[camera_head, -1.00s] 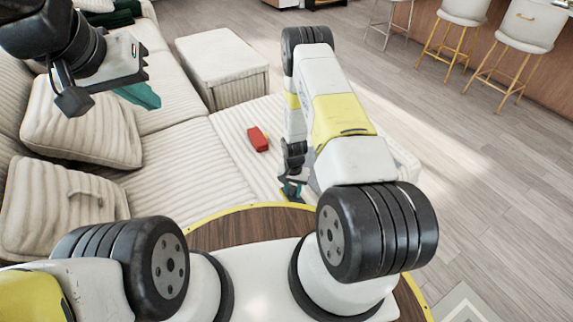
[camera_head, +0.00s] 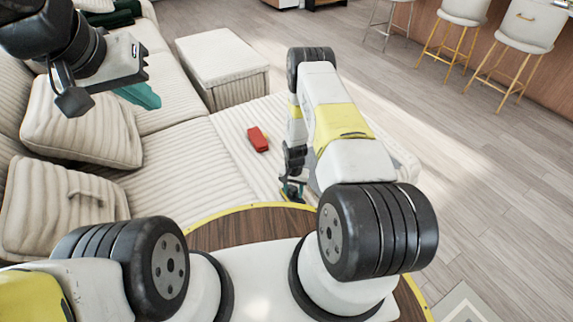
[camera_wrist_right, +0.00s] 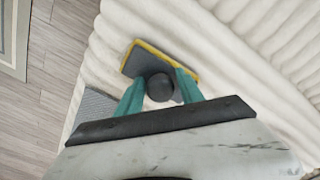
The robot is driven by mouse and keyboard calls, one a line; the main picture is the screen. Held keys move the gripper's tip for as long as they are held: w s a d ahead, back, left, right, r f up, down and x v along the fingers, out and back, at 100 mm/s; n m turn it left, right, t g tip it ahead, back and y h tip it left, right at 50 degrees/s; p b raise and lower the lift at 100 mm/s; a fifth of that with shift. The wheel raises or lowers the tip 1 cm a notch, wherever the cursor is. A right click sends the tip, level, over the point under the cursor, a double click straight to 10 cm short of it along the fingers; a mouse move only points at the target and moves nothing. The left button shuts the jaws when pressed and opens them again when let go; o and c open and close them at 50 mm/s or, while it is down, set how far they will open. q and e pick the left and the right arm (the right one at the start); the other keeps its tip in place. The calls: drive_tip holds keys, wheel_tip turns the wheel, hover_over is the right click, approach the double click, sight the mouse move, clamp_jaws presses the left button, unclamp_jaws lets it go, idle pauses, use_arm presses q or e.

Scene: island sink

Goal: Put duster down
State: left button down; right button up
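The duster (camera_wrist_right: 166,62) is a grey pad with a yellow edge and a round black knob. In the right wrist view it is over the ribbed cream sofa seat, tilted in the picture. My right gripper (camera_wrist_right: 159,82) has its teal fingers on both sides of the knob and seems shut on it. In the head view the right gripper (camera_head: 292,188) is low by the sofa's near edge, where the duster is mostly hidden. I cannot tell whether the pad touches the seat. My left gripper (camera_head: 140,95) is raised at upper left; whether its teal fingers are open is unclear.
A red object (camera_head: 258,139) lies on the sofa seat (camera_head: 225,160), left of my right gripper. Cushions (camera_head: 80,125) rest along the left. A cream ottoman (camera_head: 222,60) stands behind. Stools (camera_head: 530,25) stand at upper right, with clear wooden floor (camera_head: 480,150) between.

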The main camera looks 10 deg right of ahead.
drive_tip(key=shift+o, duration=0.4)
wheel_tip(320, 180, up, 12)
wheel_tip(320, 180, up, 33)
drive_tip(key=n+t+y, duration=0.1)
drive_tip(key=n+t, duration=0.1)
drive_tip(key=t, duration=0.1)
hover_over(294, 189)
drive_tip(key=a, duration=0.1)
drive_tip(key=s+r+n+t, duration=0.1)
drive_tip(key=s+r+n, duration=0.1)
drive_tip(key=s+r, duration=1.05)
drive_tip(key=s+r+t, duration=0.1)
drive_tip(key=s+r, duration=0.2)
drive_tip(key=s, duration=0.3)
drive_tip(key=s+a+r+n+t+y, duration=0.1)
drive_tip(key=s+r, duration=0.2)
drive_tip(key=s, duration=0.2)
drive_tip(key=shift+s+a+r+n, duration=0.2)
drive_tip(key=shift+s+r+n, duration=0.1)
drive_tip(key=shift+s, duration=0.1)
drive_tip(key=shift+o, duration=0.5)
drive_tip(key=shift+w, duration=0.1)
